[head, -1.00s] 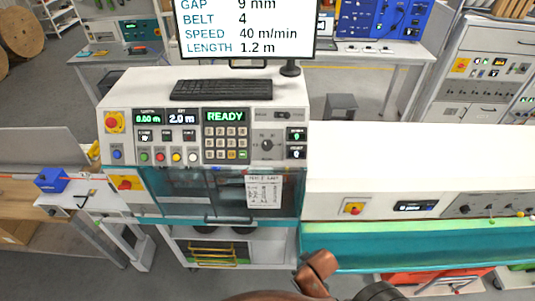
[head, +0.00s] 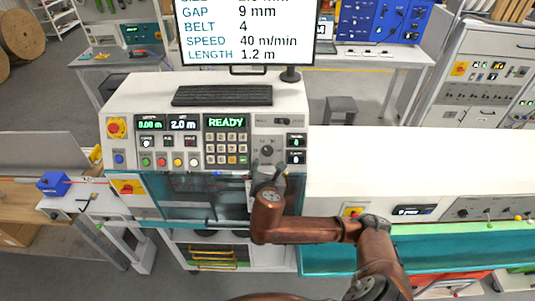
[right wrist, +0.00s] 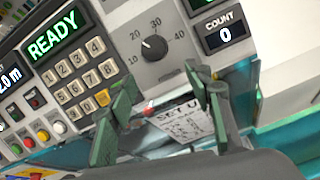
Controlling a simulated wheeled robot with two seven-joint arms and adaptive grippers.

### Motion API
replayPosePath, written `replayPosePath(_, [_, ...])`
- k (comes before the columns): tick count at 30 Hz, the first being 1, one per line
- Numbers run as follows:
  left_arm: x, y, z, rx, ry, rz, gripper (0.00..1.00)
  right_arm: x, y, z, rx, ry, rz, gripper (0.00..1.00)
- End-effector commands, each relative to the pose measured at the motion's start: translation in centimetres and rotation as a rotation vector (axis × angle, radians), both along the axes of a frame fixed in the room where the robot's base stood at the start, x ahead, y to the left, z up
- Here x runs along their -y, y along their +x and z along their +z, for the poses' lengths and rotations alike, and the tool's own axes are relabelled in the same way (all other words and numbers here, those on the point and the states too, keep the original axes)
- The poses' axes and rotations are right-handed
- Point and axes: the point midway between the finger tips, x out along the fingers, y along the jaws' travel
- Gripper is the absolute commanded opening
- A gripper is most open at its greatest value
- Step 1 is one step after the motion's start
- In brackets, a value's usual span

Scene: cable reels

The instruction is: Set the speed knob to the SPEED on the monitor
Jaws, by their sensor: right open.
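The monitor (head: 245,35) reads SPEED 40 m/min. The speed knob (head: 267,151) is a dark round knob on the grey panel right of the keypad. In the right wrist view the knob (right wrist: 155,47) has a scale from 10 to 40, and its white mark points left, between 10 and 20. My right gripper (head: 268,178) is just below the knob in the head view. In the right wrist view its green fingers (right wrist: 165,88) are spread apart and empty, with the knob beyond them, not touched. My left gripper is not in view.
The keypad (head: 226,148) and the READY display (head: 226,122) lie left of the knob. The COUNT display (right wrist: 225,30) is close on its right. A red emergency button (head: 116,127) is at the panel's left. A keyboard (head: 222,95) lies on top of the console.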

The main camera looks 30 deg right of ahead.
Motion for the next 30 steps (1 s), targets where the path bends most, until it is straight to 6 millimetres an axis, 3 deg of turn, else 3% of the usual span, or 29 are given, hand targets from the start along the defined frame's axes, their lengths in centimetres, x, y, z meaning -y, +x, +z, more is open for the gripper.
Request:
replayPosePath(1, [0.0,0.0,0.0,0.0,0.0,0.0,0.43,0.1,0.3,0.9,0.001,-0.043,0.01,0.47])
replayPosePath(5, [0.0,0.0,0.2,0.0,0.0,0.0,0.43,0.6,1.0,1.3,-0.007,-0.088,0.02,0.47])
replayPosePath(18, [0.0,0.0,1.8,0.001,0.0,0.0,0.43,3.6,5.9,-1.0,-0.007,-0.084,0.018,0.47])
replayPosePath(30, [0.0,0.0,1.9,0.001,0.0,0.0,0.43,4.0,6.7,-1.5,-0.005,-0.082,0.021,0.47])
